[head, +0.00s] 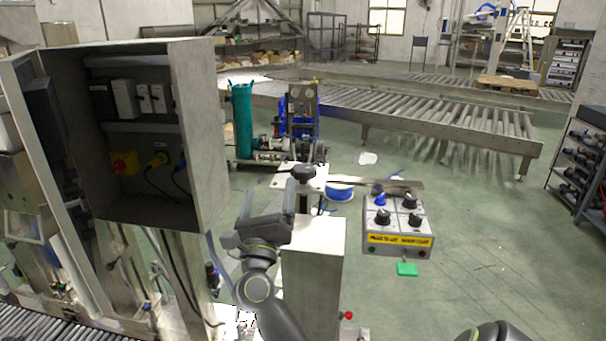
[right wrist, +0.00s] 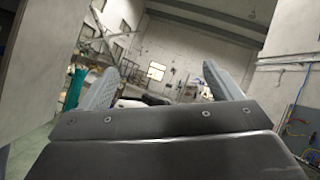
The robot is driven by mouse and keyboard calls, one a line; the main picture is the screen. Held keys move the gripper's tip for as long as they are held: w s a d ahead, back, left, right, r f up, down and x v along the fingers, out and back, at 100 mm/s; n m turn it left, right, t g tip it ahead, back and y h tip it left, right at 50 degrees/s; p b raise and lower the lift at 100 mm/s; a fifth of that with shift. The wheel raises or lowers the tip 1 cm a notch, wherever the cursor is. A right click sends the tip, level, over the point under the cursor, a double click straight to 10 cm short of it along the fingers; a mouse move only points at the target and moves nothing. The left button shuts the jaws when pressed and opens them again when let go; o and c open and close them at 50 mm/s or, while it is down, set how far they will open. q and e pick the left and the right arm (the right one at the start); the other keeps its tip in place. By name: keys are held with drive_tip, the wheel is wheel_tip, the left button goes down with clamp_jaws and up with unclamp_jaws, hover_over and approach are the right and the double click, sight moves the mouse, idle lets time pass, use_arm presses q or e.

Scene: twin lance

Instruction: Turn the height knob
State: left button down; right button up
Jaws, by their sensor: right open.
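A black knob (head: 303,172) sits on a pale plate at the top of a metal post (head: 313,265). A grey control box (head: 398,226) with several black knobs, one blue knob (head: 380,199) and a yellow label stands to the right. I cannot tell for sure which is the height knob. My right gripper (head: 267,204) is open, its fingers pointing away, left of and nearer than the black knob, apart from it. In the right wrist view the open fingers (right wrist: 158,88) have a dark rounded shape (right wrist: 150,98) beyond them, perhaps the knob. My left gripper is not in view.
An open electrical cabinet (head: 185,130) stands close on the left of my right gripper. A green block (head: 407,269) lies in front of the control box. A blue spool (head: 340,190) and a teal cylinder (head: 241,120) are behind. A roller conveyor (head: 440,118) crosses farther back.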

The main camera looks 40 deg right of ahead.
sight(298, 177)
drive_tip(key=w+d+f+m+g+y, duration=0.25)
drive_tip(key=f+m+g, duration=0.25)
drive_tip(key=m+g, duration=0.35)
drive_tip(key=shift+m+h, duration=0.25)
drive_tip(key=shift+h, duration=0.1)
drive_tip(key=p+x, duration=0.6)
drive_tip(key=x, duration=1)
drive_tip(key=shift+d+r, duration=0.1)
drive_tip(key=shift+x, duration=0.9)
drive_tip(key=shift+c, duration=0.4)
drive_tip(key=c, duration=0.9)
